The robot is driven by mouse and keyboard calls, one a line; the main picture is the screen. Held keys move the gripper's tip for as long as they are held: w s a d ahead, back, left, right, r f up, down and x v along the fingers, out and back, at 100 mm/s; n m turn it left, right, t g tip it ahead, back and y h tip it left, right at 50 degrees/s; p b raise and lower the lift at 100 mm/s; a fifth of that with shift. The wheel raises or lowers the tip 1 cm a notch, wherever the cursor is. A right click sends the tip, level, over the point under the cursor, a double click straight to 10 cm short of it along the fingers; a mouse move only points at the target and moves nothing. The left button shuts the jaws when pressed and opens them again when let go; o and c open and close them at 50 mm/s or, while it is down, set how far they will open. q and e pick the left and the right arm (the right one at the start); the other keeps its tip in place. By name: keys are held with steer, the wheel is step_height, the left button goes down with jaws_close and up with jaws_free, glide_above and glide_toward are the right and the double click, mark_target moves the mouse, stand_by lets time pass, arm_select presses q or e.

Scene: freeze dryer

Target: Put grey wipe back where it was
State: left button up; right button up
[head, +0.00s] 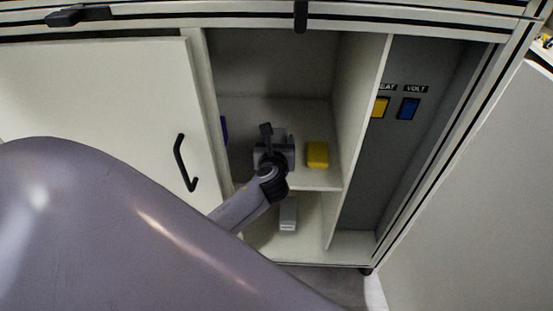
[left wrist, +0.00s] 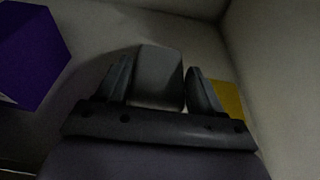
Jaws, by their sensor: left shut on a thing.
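The grey wipe (left wrist: 158,78) is a grey block between the two fingers of my left gripper (left wrist: 155,88) in the left wrist view. The gripper is shut on it. In the head view my left gripper (head: 275,140) is inside the open cabinet, over the upper shelf and left of a yellow block. The wipe is mostly hidden behind the gripper there, and I cannot tell whether it touches the shelf. My right gripper is not in view.
The yellow block (head: 317,154) stands on the shelf (head: 318,180), close to the right wall. A purple box (left wrist: 32,55) is at the left. A light box (head: 288,215) stands in the lower compartment. The white door (head: 110,110) is left of the opening.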

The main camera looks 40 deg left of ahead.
arm_select(q)
step_height(320, 180, down, 4)
steer(key=shift+f+b, duration=0.1)
steer(key=shift+b, duration=1.1)
steer(key=shift+f, duration=0.15)
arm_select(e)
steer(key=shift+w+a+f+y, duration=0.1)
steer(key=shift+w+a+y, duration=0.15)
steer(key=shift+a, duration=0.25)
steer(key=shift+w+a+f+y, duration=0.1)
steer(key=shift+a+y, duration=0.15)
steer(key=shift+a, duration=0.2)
arm_select(q)
steer(key=o, duration=1.1)
